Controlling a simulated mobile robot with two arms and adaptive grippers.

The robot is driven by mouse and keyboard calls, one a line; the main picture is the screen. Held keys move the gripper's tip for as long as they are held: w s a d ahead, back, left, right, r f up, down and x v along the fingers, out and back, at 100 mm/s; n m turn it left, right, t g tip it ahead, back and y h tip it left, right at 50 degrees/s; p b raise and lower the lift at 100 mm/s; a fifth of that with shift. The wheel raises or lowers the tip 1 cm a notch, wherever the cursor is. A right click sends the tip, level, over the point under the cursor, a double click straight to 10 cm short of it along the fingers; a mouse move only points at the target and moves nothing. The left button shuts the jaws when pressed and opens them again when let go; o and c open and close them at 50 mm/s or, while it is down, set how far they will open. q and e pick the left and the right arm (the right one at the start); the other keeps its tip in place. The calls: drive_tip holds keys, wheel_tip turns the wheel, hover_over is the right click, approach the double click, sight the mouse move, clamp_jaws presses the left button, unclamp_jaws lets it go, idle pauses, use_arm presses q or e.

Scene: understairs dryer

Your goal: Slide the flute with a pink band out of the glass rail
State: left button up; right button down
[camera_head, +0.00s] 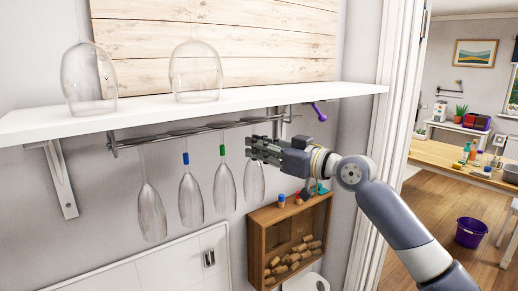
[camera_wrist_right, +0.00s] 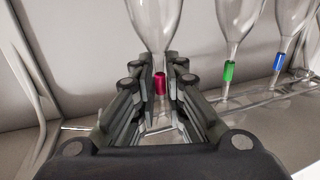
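A glass rail (camera_head: 200,128) hangs under the white shelf, with several flutes hanging bowl-down from it. My right gripper (camera_head: 250,147) is at the rail's right part, level with the stem of the rightmost flute (camera_head: 254,185). In the right wrist view, which is upside down, this flute (camera_wrist_right: 154,18) has a pink-red band (camera_wrist_right: 160,84) on its stem. The band sits between the two fingers of the right gripper (camera_wrist_right: 160,68), with narrow gaps beside it; the gripper looks open around the stem. In the head view the gripper hides the band. My left gripper is not in view.
A green-banded flute (camera_head: 225,188) and a blue-banded flute (camera_head: 190,200) hang close to the left, then another flute (camera_head: 151,210). Two upturned wine glasses stand on the white shelf (camera_head: 250,103). A wooden box (camera_head: 262,222) with corks is below; a door frame (camera_head: 393,60) stands right.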

drive_tip(key=shift+f, duration=0.2)
drive_tip(key=shift+w+d, duration=0.4)
drive_tip(key=shift+d, duration=0.1)
drive_tip(key=d, duration=0.1)
drive_tip(key=w+d+b, duration=0.1)
drive_tip(key=w+d, duration=0.1)
drive_tip(key=shift+w+r, duration=0.1)
drive_tip(key=shift+r, duration=0.15)
drive_tip(key=shift+w+d+r, duration=0.2)
drive_tip(key=shift+w+d, duration=0.6)
drive_tip(key=shift+d, duration=0.2)
drive_tip(key=shift+w+d+r, duration=0.15)
drive_tip(key=shift+w+d, duration=0.6)
drive_tip(key=shift+d, duration=0.25)
